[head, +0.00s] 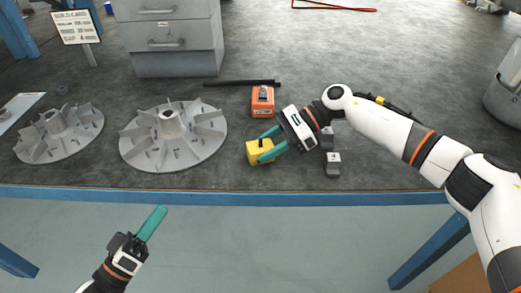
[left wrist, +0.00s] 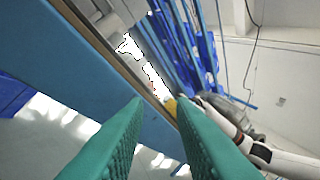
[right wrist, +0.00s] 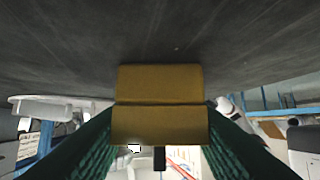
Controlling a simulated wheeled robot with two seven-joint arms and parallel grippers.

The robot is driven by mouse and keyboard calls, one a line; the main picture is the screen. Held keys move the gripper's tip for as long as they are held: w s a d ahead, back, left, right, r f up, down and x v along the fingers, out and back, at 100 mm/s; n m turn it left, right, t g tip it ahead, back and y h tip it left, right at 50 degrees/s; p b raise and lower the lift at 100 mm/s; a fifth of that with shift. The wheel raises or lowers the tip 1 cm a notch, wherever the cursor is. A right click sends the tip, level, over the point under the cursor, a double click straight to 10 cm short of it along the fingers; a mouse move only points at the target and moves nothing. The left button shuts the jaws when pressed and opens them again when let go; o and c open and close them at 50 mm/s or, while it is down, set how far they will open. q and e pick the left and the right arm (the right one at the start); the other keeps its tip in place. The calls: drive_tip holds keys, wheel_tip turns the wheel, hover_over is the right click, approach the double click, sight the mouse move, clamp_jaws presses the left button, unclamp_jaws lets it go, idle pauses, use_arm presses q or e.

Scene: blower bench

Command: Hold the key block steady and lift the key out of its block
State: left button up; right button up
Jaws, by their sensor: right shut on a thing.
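The yellow key block (head: 256,155) sits on the dark bench top near its front edge. A small dark key (head: 260,143) stands up at its top; in the right wrist view a dark stem (right wrist: 160,158) sticks out of the block. My right gripper (head: 264,145) is shut on the yellow block, with a green finger on either side; the block also fills the middle of the right wrist view (right wrist: 160,122). My left gripper (head: 158,214) is open and empty, in front of and below the bench edge. Its two green fingers stand apart in the left wrist view (left wrist: 160,105).
An orange block (head: 262,103) with a grey top piece and a black rod (head: 241,83) lie behind the yellow block. Grey blocks (head: 333,168) stand to its right. Two finned impellers (head: 205,138) (head: 85,125) lie left. A grey drawer cabinet (head: 175,60) stands behind.

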use_arm(q)
drive_tip(key=w+d+r+m+h, duration=0.1)
drive_tip(key=w+r+m+h, duration=0.1)
drive_tip(key=r+h, duration=0.3)
drive_tip(key=w+d+r+m+h, duration=0.2)
drive_tip(key=r+m+h, duration=0.1)
drive_tip(key=r, duration=0.5)
drive_tip(key=w+d+r+m+g, duration=0.3)
drive_tip(key=d+r+m+g, duration=0.8)
drive_tip(key=m, duration=0.5)
drive_tip(key=w+d+r+m+g, duration=0.4)
drive_tip(key=d+r+m+g, duration=0.55)
drive_tip(key=m+g, duration=0.5)
drive_tip(key=d+f+m+t+y, duration=0.3)
drive_tip(key=d+f+m+y, duration=0.3)
drive_tip(key=f+m+y, duration=0.55)
drive_tip(key=w+a+f+m+t+y, duration=0.1)
drive_tip(key=a+m+y, duration=0.1)
drive_tip(key=w+a+f+m+t+y, duration=0.2)
drive_tip(key=a+y, duration=0.1)
drive_tip(key=w+a+f+m+t+y, duration=0.1)
drive_tip(key=w+a+m+y, duration=0.1)
drive_tip(key=a+y, duration=0.1)
drive_tip(key=shift+w+f+m, duration=0.1)
drive_tip(key=shift+f+m, duration=0.1)
drive_tip(key=shift+m, duration=0.2)
wheel_tip(320, 180, down, 8)
drive_tip(key=shift+f, duration=0.1)
